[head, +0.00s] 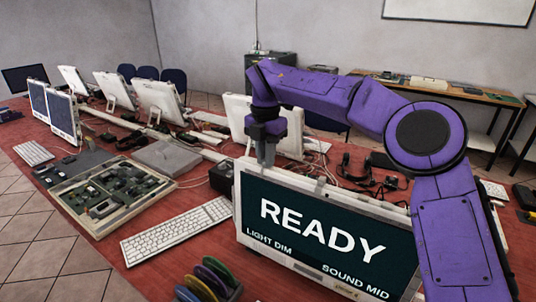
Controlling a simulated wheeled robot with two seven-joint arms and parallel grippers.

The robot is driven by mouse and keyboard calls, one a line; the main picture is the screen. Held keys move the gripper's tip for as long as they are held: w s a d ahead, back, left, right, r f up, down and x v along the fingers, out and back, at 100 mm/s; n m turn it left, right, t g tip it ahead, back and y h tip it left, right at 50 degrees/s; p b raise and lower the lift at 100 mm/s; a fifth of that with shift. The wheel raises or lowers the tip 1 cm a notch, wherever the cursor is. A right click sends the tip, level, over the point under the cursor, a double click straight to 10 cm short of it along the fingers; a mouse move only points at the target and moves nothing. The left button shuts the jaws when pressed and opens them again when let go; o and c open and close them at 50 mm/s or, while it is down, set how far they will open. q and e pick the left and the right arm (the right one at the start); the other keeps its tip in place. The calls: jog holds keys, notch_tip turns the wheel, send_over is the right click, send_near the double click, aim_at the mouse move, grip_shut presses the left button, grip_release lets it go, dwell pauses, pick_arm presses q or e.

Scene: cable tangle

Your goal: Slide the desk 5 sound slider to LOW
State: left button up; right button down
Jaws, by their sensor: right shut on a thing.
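The desk monitor (305,215) in front of me shows READY, with LIGHT DIM at lower left and SOUND MID at lower right. My right gripper (267,162) points down at the left end of its white top edge. Its fingers are shut on a small part there, which they mostly hide; I cannot tell whether it is the sound slider. A small grey tab (320,184) stands farther right along the same top edge, apart from the gripper. My left gripper is not in view.
A white keyboard (177,230) and an open tray of circuit boards (110,190) lie left of the monitor on the red table. Coloured discs in a rack (208,280) stand in front. Cables (365,180) and a black box (222,178) lie behind. More monitors (160,98) stand farther back.

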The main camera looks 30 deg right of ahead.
jog(key=shift+w+a+r, duration=0.1)
jog(key=shift+w+a, duration=0.1)
jog(key=shift+w, duration=0.25)
jog(key=shift+w+a, duration=0.3)
jog(key=shift+w, duration=0.1)
jog(key=shift+a+f, duration=0.1)
jog(key=shift+f, duration=0.1)
jog(key=c, duration=1.1)
grip_release()
jog(key=shift+s+d+r, duration=0.15)
jog(key=shift+s+d, duration=0.05)
jog(key=shift+s, duration=0.15)
jog(key=shift+d, duration=0.1)
jog(key=shift+w, duration=0.1)
notch_tip(320, 180, up, 10)
jog(key=shift+r+p, duration=0.25)
jog(key=shift+p, duration=0.85)
